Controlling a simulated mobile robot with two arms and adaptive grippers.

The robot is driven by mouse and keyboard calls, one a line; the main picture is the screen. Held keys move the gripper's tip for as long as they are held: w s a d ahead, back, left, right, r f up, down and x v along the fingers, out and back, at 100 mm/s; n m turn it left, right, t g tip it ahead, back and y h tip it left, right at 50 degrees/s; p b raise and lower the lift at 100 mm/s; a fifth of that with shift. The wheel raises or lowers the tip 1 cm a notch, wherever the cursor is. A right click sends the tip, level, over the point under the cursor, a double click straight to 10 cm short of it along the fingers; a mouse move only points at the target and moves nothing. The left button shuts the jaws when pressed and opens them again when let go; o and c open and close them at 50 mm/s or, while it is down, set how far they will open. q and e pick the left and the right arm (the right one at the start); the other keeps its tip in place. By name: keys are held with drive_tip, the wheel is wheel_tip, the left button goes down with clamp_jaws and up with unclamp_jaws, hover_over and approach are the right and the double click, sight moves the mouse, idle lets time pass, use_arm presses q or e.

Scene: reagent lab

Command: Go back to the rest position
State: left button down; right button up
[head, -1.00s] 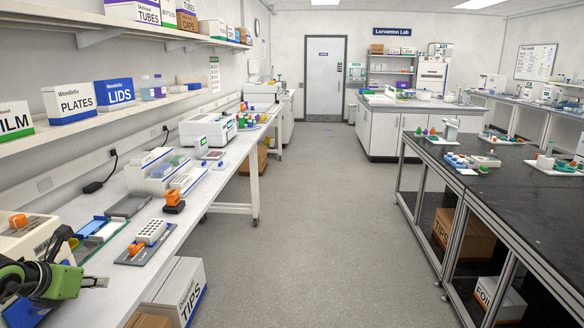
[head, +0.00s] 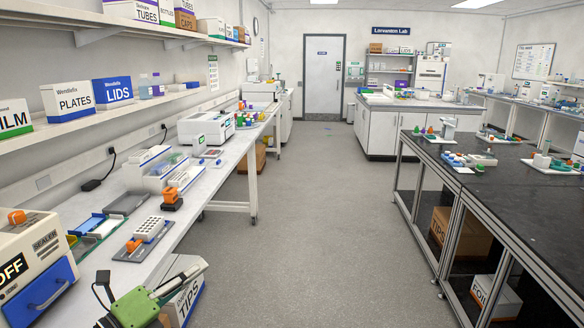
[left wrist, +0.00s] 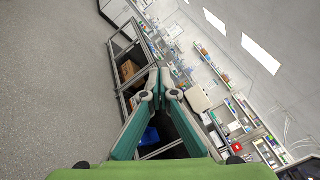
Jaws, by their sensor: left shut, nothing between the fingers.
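My left gripper (head: 184,284) is at the bottom left of the head view, with a green body and grey fingers. It is in front of the left bench's front edge, partly covering the TIPS box (head: 188,300). In the left wrist view its teal fingers (left wrist: 164,91) meet at the tips with nothing between them. My right gripper is in neither view.
The left bench (head: 190,212) holds a sealer (head: 38,240) with a blue drawer, a white tube rack (head: 149,229) and an orange-topped device (head: 171,197). A black-topped bench (head: 510,195) stands at right. The grey floor (head: 310,220) between is clear.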

use_arm(q)
drive_tip(key=s+a+f+n+g+y, duration=0.1)
drive_tip(key=s+a+f+n+y, duration=0.55)
drive_tip(key=n, duration=0.65)
drive_tip(key=s+a+f+n+g+y, duration=0.1)
drive_tip(key=s+a+f+n+y, duration=0.3)
drive_tip(key=f+n+y, duration=0.7)
drive_tip(key=s+d+f+n+g+h, duration=0.2)
drive_tip(key=s+d+f+g, duration=0.15)
drive_tip(key=s, duration=0.45)
drive_tip(key=s+d+f+n+g+h, duration=0.2)
drive_tip(key=s+d+f+g+h, duration=0.15)
drive_tip(key=s, duration=0.45)
drive_tip(key=s+d+f+n+g+h, duration=0.25)
drive_tip(key=s+d+f, duration=0.2)
drive_tip(key=s, duration=0.25)
wheel_tip(320, 180, down, 24)
drive_tip(key=a+m+g, duration=0.1)
drive_tip(key=g, duration=0.1)
drive_tip(key=s+a+f+g+y, duration=0.1)
drive_tip(key=s+a+f, duration=0.2)
drive_tip(key=s+f, duration=1.5)
drive_tip(key=shift+s+a+f, duration=0.2)
drive_tip(key=shift+s+f, duration=0.15)
drive_tip(key=shift+s, duration=0.05)
